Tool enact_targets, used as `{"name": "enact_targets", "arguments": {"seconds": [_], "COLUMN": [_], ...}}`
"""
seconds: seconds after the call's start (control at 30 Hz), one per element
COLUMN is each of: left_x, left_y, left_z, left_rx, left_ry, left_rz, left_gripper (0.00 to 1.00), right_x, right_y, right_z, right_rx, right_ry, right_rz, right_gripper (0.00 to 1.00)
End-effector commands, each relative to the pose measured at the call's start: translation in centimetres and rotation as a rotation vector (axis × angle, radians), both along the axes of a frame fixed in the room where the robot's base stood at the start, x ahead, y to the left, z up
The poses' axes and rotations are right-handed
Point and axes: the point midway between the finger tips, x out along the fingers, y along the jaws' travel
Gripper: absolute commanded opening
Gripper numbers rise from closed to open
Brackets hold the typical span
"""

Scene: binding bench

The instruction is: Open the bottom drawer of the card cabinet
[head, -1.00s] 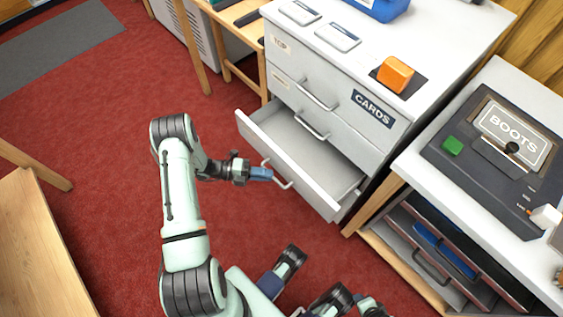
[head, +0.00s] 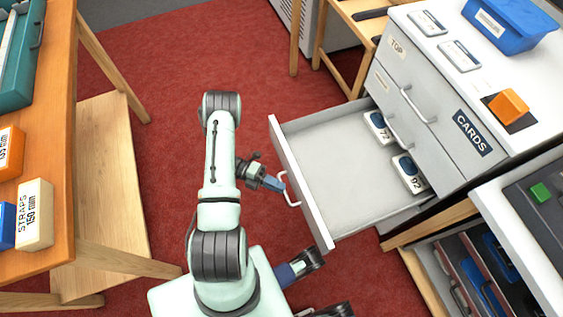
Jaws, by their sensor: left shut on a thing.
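The card cabinet (head: 415,127) is grey-white with a "CARDS" label and stands at the upper right. Its bottom drawer (head: 330,178) is pulled far out, and its pale inside shows. Two white-and-blue card packs (head: 409,172) lie toward the back of it. The drawers above, one marked "TOP", are closed. My left gripper (head: 274,183) is shut on the bottom drawer's handle (head: 291,198) at the outer side of the drawer front. The fingers partly hide the handle.
A wooden bench (head: 62,150) with boxes stands at the left. A dark-topped unit (head: 535,205) with open compartments stands at the lower right, close to the drawer's side. Red floor (head: 165,60) is clear behind my left arm.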

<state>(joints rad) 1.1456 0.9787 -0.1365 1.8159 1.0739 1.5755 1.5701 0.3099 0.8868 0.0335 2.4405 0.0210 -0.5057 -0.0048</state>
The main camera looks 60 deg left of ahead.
Motion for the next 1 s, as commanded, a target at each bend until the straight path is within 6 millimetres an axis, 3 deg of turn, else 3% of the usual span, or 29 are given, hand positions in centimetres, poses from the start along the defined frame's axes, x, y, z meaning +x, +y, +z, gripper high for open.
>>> {"name": "enact_targets", "arguments": {"seconds": [0.53,0.57,0.6,0.63,1.0], "left_x": [-0.46,-0.45,-0.45,-0.44,-0.76], "left_y": [0.08,0.09,0.09,0.08,0.55], "left_z": [0.05,0.05,0.05,0.05,0.06], "left_rx": [0.0,-0.001,0.0,0.0,0.002], "left_ry": [0.0,-0.001,0.0,0.0,0.0], "left_rz": [0.0,0.0,0.0,0.0,0.002], "left_gripper": [0.0,0.22,0.35,0.38,0.38], "right_x": [-0.02,-0.02,-0.02,-0.02,-0.01], "right_y": [0.01,0.01,0.01,0.01,0.01], "right_z": [0.02,0.01,0.02,0.01,0.02], "right_rx": [0.0,0.0,0.0,0.0,0.0], "right_ry": [0.001,0.001,0.001,0.001,0.0], "right_rz": [0.0,0.0,0.0,0.0,0.0], "right_gripper": [0.43,0.43,0.43,0.43,0.43]}}
